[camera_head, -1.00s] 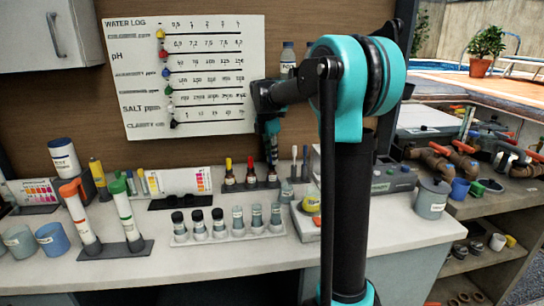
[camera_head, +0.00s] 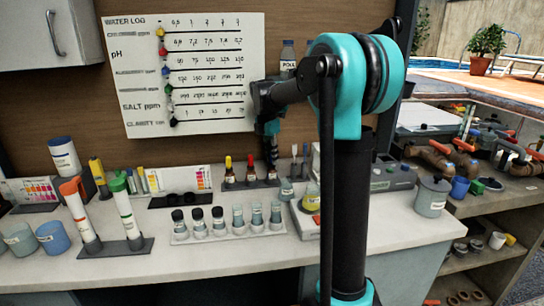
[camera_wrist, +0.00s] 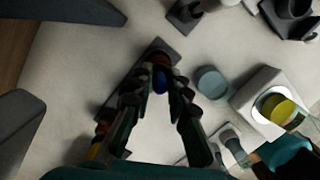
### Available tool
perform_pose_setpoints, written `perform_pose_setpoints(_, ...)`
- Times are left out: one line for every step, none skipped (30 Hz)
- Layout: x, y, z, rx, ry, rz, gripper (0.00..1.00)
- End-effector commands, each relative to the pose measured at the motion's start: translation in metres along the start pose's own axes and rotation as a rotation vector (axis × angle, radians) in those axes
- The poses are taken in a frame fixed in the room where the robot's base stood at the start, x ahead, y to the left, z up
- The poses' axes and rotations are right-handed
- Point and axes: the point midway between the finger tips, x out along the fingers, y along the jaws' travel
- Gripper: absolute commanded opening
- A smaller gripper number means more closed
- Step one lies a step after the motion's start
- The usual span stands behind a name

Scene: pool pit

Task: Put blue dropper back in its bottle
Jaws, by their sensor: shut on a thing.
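My gripper (camera_head: 271,170) reaches down at the back of the counter, over the right end of the dark rack (camera_head: 243,184). In the wrist view my gripper (camera_wrist: 160,86) has its fingers closed on the blue dropper (camera_wrist: 160,81), whose blue bulb shows between the fingertips. Two amber bottles stand in the rack, one with a yellow dropper (camera_head: 229,168) and one with a red dropper (camera_head: 251,166). The blue dropper's bottle is mostly hidden by my fingers. I cannot tell whether the dropper's tip is inside it.
A white rack (camera_head: 229,236) of several vials stands in front. A small grey-blue jar (camera_head: 286,190) stands close to the right of my gripper, beside a pale device with a yellow-filled cup (camera_head: 311,199). The front counter strip is clear.

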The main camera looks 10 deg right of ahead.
Motion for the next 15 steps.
perform_pose_setpoints(0.0006,0.0000,-0.0001,0.000,0.000,0.000,0.10)
perform_pose_setpoints(0.0010,0.0000,-0.0002,0.000,0.000,0.000,0.10)
perform_pose_setpoints(0.0014,0.0001,-0.0002,0.000,0.000,0.000,0.10)
perform_pose_setpoints(0.0018,0.0000,-0.0003,0.000,0.000,0.000,0.10)
perform_pose_setpoints(0.0021,0.0000,-0.0003,0.000,0.000,0.000,0.10)
perform_pose_setpoints(0.0025,0.0000,-0.0004,0.000,0.000,0.000,0.10)
perform_pose_setpoints(0.0029,0.0000,-0.0004,0.000,0.000,0.000,0.10)
perform_pose_setpoints(0.0032,0.0000,-0.0005,0.000,0.000,0.000,0.10)
perform_pose_setpoints(0.0037,0.0000,-0.0005,0.000,0.000,0.000,0.10)
perform_pose_setpoints(0.0040,0.0000,-0.0006,0.000,0.000,0.000,0.10)
perform_pose_setpoints(0.0039,0.0000,-0.0006,0.000,0.000,0.000,0.19)
perform_pose_setpoints(0.0039,0.0000,-0.0006,0.000,0.000,0.000,0.24)
perform_pose_setpoints(0.0039,0.0000,-0.0006,0.000,0.000,0.000,0.27)
perform_pose_setpoints(0.0038,0.0000,-0.0006,0.000,0.000,0.000,0.31)
perform_pose_setpoints(0.0038,0.0000,-0.0006,0.000,0.000,0.000,0.36)
